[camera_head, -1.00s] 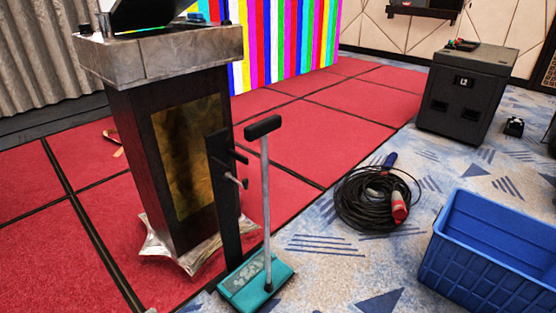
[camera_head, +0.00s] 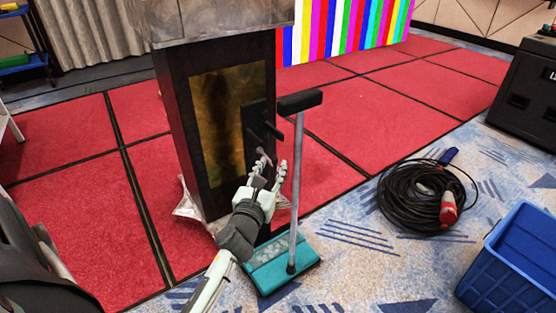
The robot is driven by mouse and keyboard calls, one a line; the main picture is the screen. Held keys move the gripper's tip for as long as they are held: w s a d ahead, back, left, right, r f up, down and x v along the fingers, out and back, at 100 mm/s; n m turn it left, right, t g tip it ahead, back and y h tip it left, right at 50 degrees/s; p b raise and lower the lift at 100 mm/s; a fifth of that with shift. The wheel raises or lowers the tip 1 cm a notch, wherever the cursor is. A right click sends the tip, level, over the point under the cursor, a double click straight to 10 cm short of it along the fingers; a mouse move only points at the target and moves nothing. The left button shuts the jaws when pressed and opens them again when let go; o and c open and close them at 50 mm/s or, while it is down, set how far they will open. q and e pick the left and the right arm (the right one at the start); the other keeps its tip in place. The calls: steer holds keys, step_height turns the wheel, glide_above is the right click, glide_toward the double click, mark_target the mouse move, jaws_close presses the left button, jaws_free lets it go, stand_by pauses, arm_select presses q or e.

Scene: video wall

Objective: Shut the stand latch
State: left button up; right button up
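The stand has a teal base (camera_head: 270,275), a dark upright post (camera_head: 256,125) and a grey pole (camera_head: 297,190) topped by a black crossbar (camera_head: 300,101). A short black peg (camera_head: 273,131) sticks out from the post. A small grey lever (camera_head: 263,155), which looks like the latch, sits below the peg. My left gripper (camera_head: 271,163) is open, its two fingers apart, in front of the post just below the peg. The lever's end is close to the left finger; I cannot tell whether they touch. The gripper hides the lower post. My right gripper is not in view.
A dark lectern (camera_head: 195,130) stands right behind the stand on red carpet tiles (camera_head: 75,215). A coiled black cable (camera_head: 405,200) and a blue crate (camera_head: 510,262) lie to the right on the blue patterned floor. A black case (camera_head: 525,95) stands at the far right.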

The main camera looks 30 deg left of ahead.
mark_target(274, 164)
arm_select(q)
steer(key=shift+x, duration=1.55)
steer(key=shift+c, duration=0.6)
jaws_close()
